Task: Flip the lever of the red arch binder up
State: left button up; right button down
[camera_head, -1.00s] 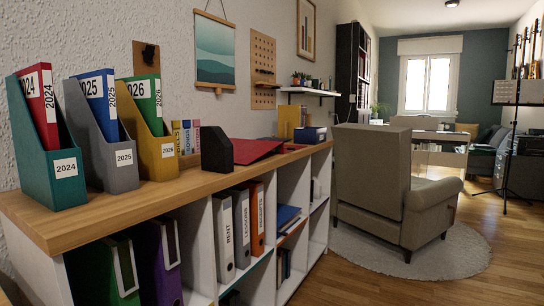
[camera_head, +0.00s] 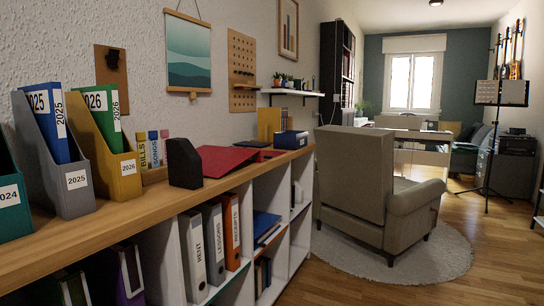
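A red binder (camera_head: 228,159) lies flat on the wooden top of the long shelf unit, in the middle of the picture. A black upright holder (camera_head: 185,163) stands just left of it and hides part of its near side. Its lever is too small or hidden to make out. Neither of my grippers shows in this view.
The wooden shelf top (camera_head: 130,210) also carries grey (camera_head: 58,185) and yellow (camera_head: 112,172) file holders and a blue box (camera_head: 291,140). White, orange and other binders stand in the cubbies. An armchair (camera_head: 352,190) stands on a round rug to the right.

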aim_at(257, 158)
jog(key=i+l+u, duration=0.35)
jog(key=i+l, duration=0.25)
jog(key=i, duration=0.5)
jog(key=i+l+u, duration=0.4)
jog(key=i+l, duration=0.45)
jog(key=i, duration=0.15)
